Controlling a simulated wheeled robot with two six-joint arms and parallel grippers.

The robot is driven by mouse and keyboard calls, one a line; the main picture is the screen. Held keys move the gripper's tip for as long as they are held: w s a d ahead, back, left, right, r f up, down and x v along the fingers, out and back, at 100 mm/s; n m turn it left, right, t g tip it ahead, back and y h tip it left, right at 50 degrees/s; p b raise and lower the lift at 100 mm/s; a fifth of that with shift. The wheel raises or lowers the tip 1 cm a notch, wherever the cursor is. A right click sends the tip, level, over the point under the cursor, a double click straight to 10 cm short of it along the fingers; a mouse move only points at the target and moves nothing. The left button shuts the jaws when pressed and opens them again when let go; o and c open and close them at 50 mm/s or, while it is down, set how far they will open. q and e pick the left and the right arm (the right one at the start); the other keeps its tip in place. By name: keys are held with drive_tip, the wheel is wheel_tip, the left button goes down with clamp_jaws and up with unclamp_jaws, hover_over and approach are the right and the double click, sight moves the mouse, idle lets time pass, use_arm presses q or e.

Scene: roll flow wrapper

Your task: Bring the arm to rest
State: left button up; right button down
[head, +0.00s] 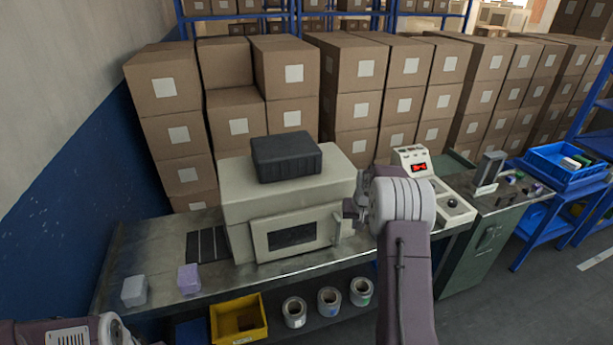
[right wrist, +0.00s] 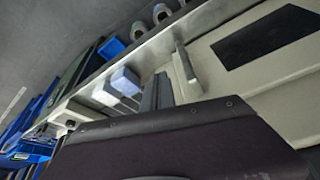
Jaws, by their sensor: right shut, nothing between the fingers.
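My right arm (head: 405,270) rises from the lower right in the head view, its wrist in front of the right end of the beige machine (head: 235,222). My right gripper (head: 348,208) points left, close to the door handle (head: 337,230). In the right wrist view my right gripper (right wrist: 158,92) is shut and empty, with the handle (right wrist: 185,62) close by; I cannot tell whether they touch. The machine door (head: 290,237) looks shut. Part of my left arm (head: 70,333) shows at the lower left; its gripper is out of view.
A black case (head: 286,157) lies on the machine. A white block (head: 134,290) and a lavender block (head: 188,278) sit on the bench's (head: 150,245) left. Below are a yellow bin (head: 238,317) and rolls (head: 294,312). A control panel (head: 415,160) stands right; stacked cartons (head: 355,80) stand behind.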

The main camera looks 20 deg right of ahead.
drive_tip(key=w+a+r+n+t, duration=0.1)
drive_tip(key=w+a+r+n, duration=0.1)
drive_tip(key=a+r, duration=0.5)
drive_tip(key=s+a+n+y, duration=0.1)
drive_tip(key=s+a, duration=0.3)
drive_tip(key=a, duration=0.2)
drive_tip(key=s+a+n, duration=0.1)
drive_tip(key=s+a, duration=0.2)
drive_tip(key=a, duration=0.3)
drive_tip(key=s+a+f+g, duration=0.1)
drive_tip(key=s+a+f, duration=0.1)
drive_tip(key=s, duration=0.8)
drive_tip(key=s+a+f+g+y, duration=0.1)
drive_tip(key=s+f, duration=0.3)
drive_tip(key=s, duration=0.6)
drive_tip(key=shift+s+a+n+g, duration=0.2)
drive_tip(key=shift+a+n+g, duration=0.2)
drive_tip(key=shift+a+g, duration=0.45)
